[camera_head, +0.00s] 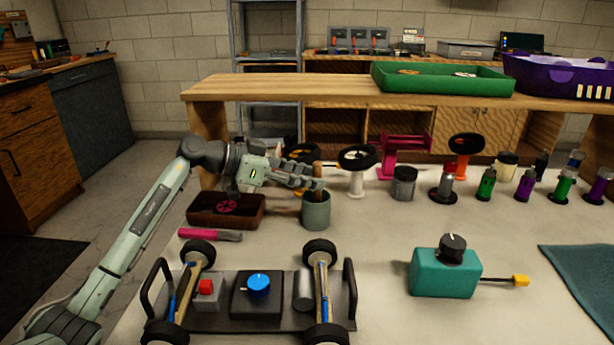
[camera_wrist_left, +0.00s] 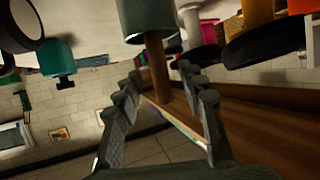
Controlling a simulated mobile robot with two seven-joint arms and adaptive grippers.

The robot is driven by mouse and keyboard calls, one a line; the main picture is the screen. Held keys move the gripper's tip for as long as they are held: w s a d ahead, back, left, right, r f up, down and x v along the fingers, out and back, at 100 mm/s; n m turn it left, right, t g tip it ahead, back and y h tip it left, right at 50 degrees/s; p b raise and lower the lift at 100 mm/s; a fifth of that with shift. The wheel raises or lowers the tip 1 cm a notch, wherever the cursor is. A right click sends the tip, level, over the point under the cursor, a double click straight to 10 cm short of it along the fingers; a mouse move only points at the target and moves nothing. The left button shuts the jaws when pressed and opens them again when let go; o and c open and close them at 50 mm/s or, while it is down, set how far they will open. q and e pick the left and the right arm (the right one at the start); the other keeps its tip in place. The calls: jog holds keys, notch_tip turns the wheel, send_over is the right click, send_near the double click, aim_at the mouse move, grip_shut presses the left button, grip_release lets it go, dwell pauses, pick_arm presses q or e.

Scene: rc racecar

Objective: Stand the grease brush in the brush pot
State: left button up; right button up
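The brush pot (camera_head: 316,211), a grey-green cup, stands upright on the pale worktop. The grease brush (camera_head: 317,170) stands in it, with its brown handle sticking up out of the rim; its lower end is hidden inside. My left gripper (camera_head: 312,178) is at the handle just above the pot. In the left wrist view the pot (camera_wrist_left: 150,22) is at the top and the brush handle (camera_wrist_left: 158,72) runs between the fingers of my left gripper (camera_wrist_left: 160,85). Gaps show on both sides of the handle, so the fingers are open around it. My right gripper is not in view.
A brown tray (camera_head: 196,219) and a pink-handled tool (camera_head: 210,235) lie left of the pot. A car chassis (camera_head: 230,318) is in front. Stands and a dark-lidded jar (camera_head: 403,184) are behind and right. A teal box (camera_head: 445,272) sits right, with clear worktop between.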

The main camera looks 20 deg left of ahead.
pick_arm(q)
jog(key=v, duration=1.2)
dwell(0.6)
